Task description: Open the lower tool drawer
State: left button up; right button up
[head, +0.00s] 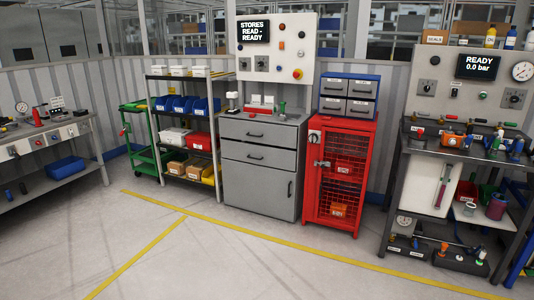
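A grey tool cabinet (262,188) stands against the back wall near the middle of the head view. It has an upper drawer (275,134) and a lower drawer (275,158), each with a dark horizontal handle. Both drawers look shut, with fronts flush to the cabinet. The lower drawer's handle (256,157) is left of its front's middle. Below it is a larger grey front with a vertical handle (290,189) at its right side. Nothing blocks the drawer fronts from view. Neither of my grippers shows.
A shelf rack (217,130) with bins stands left of the cabinet, and a red mesh locker (312,185) stands close on its right. Workbenches stand at far left and far right. The floor (240,262) in front, crossed by yellow lines (270,237), is clear.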

aim_at(258, 154)
jog(key=i+j+u, duration=0.35)
jog(key=i, duration=0.6)
jog(key=i+u, duration=0.35)
jog(key=i, duration=0.6)
